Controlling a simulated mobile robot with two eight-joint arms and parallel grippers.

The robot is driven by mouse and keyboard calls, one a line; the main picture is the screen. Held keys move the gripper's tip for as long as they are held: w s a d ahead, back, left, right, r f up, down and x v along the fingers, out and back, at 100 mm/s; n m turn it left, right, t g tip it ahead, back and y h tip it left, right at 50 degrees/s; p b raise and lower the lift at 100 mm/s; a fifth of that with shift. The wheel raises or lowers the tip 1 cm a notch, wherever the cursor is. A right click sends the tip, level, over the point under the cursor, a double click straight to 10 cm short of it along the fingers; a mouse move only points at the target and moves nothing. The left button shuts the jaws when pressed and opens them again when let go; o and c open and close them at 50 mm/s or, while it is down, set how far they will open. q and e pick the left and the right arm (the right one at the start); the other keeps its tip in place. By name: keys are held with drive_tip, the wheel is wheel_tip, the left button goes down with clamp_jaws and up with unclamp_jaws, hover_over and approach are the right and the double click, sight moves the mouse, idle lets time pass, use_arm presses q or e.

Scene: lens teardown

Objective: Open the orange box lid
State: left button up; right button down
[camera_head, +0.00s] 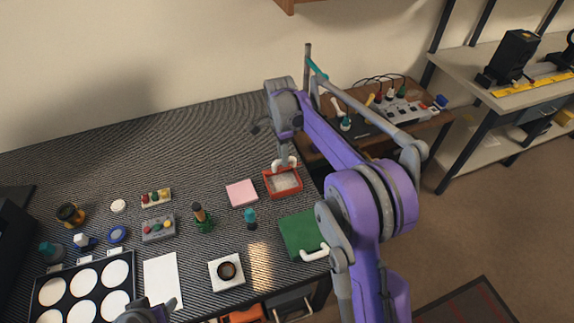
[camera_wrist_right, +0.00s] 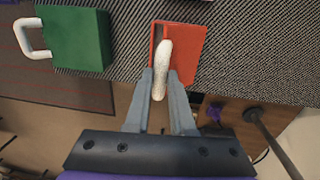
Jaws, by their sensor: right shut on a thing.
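The orange-red box (camera_head: 270,187) sits near the right edge of the dark textured table in the head view. A pale area shows inside its red rim. Its red face also fills the upper middle of the right wrist view (camera_wrist_right: 187,50). My right gripper (camera_head: 285,164) is at the box's far side, shut on its white handle (camera_wrist_right: 161,75), with one finger on each side. I cannot tell clearly how far the lid is raised. Part of my left gripper (camera_head: 145,313) shows at the bottom edge of the head view; its fingers are not clear.
A green box (camera_head: 300,233) with a white handle lies close in front of the orange box. A pink block (camera_head: 242,193) and a teal-topped piece (camera_head: 250,216) stand to the left. A brown side table (camera_head: 415,125) with cables and tools is at the right.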

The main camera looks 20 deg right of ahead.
use_arm(q)
drive_tip(key=w+r+p, duration=0.3)
drive_tip(key=r+p, duration=0.2)
drive_tip(key=r, duration=0.2)
drive_tip(key=shift+w+r+t, duration=0.3)
drive_tip(key=shift+w+r, duration=0.05)
drive_tip(key=shift+r, duration=0.05)
use_arm(e)
drive_tip(key=w, duration=1.3)
drive_tip(key=shift+w+d+f, duration=0.35)
drive_tip(key=shift+w+f, duration=0.05)
drive_tip(key=shift+f, duration=0.05)
drive_tip(key=c, duration=0.8)
unclamp_jaws()
drive_tip(key=shift+o, duration=0.2)
use_arm(q)
drive_tip(key=shift+w+r+p, duration=0.4)
drive_tip(key=shift+r+p, duration=0.1)
drive_tip(key=shift+r, duration=0.1)
drive_tip(key=shift+w+r+p, duration=0.35)
drive_tip(key=shift+r+p, duration=0.1)
drive_tip(key=shift+r, duration=0.15)
use_arm(e)
wheel_tip(320, 180, up, 11)
drive_tip(key=shift+w, duration=0.45)
drive_tip(key=shift+f, duration=0.1)
drive_tip(key=shift+c, duration=0.3)
